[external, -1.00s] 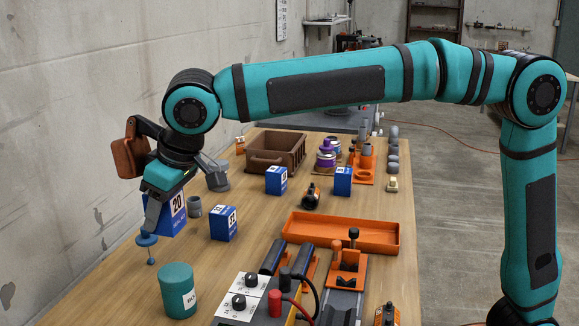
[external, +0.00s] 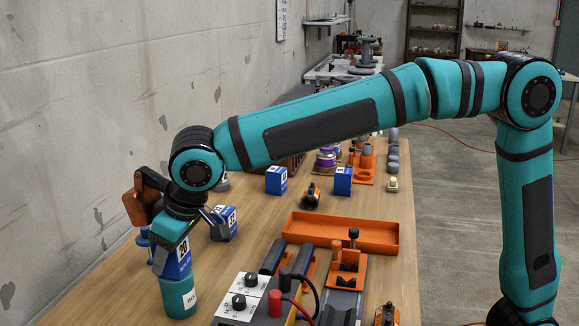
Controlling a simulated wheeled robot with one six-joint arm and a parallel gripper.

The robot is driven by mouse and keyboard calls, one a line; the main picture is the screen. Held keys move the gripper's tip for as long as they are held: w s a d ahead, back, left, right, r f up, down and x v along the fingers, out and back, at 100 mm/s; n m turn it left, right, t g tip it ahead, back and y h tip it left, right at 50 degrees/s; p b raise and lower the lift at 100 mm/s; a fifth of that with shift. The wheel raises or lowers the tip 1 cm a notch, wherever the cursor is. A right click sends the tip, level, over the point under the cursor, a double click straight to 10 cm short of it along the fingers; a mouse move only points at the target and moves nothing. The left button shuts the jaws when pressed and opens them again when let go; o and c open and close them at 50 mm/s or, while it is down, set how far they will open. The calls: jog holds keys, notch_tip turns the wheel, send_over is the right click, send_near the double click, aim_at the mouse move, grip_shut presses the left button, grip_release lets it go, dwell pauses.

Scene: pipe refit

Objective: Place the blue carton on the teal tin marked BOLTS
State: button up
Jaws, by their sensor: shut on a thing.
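The blue carton marked 20 (external: 180,264) is in my gripper (external: 172,252), which is shut on it. The carton is upright over the teal tin (external: 178,299) at the front left of the table. Its lower edge meets the tin's top in the picture; I cannot tell whether it touches or hovers just above. The tin's white label shows only in part at its right side. My gripper hides part of the carton, and the carton covers most of the tin's lid.
Another blue carton (external: 224,223) stands behind my gripper, partly hidden. A blue-topped knob piece (external: 143,237) stands close to its left. A control box with knobs (external: 240,296) is right of the tin. An orange tray (external: 342,233) lies mid-table. Two more blue cartons (external: 276,180) (external: 343,181) stand farther back.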

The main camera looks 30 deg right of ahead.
jog(key=shift+f, duration=0.1)
jog(key=o, duration=1)
jog(key=shift+c, duration=0.2)
jog(key=v, duration=1.2)
jog(key=shift+w, duration=0.1)
